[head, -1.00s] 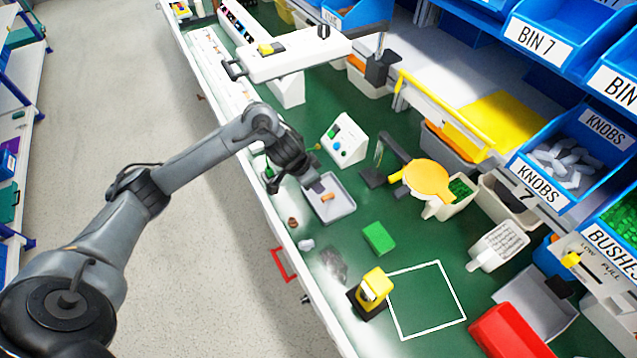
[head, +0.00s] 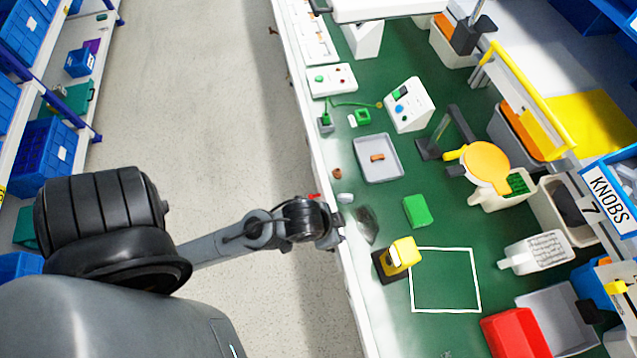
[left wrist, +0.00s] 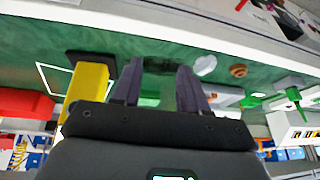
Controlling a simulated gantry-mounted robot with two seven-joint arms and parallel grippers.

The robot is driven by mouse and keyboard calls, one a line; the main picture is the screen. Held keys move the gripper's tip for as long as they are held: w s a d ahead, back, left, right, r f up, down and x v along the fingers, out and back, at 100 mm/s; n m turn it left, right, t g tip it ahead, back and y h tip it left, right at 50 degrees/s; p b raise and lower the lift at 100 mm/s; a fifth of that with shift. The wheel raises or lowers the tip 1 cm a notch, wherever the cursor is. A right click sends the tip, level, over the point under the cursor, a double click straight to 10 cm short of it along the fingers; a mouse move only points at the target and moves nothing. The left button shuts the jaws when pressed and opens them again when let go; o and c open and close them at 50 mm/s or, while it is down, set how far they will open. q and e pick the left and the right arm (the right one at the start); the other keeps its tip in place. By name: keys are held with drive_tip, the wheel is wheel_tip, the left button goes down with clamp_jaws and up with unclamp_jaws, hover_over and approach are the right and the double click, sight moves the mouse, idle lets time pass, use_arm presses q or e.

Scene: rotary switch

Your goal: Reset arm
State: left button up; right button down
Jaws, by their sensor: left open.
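My left arm comes in from the left of the head view, and its gripper (head: 334,228) is at the bench's front edge. In the left wrist view the left gripper (left wrist: 158,78) has its two dark fingers apart, with no object visible between them. The yellow block on a black base (head: 400,257) stands on the bench to the right of the gripper; it also shows left of the fingers in the left wrist view (left wrist: 88,85). My right gripper is not in view.
A grey tray (head: 368,170) with an orange piece (head: 377,157), a green block (head: 417,210) and a white control box (head: 408,105) stand on the green bench top. A white outlined square (head: 445,280) is empty. Open floor (head: 230,120) lies left of the bench.

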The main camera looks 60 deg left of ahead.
use_arm(q)
drive_tip(key=s, duration=0.2)
drive_tip(key=s+g, duration=0.1)
drive_tip(key=s, duration=0.1)
drive_tip(key=shift+a+n, duration=0.3)
drive_tip(key=shift+a, duration=0.05)
drive_tip(key=shift+r, duration=0.1)
wheel_tip(320, 180, up, 31)
drive_tip(key=p, duration=3.1)
drive_tip(key=shift+r, duration=0.15)
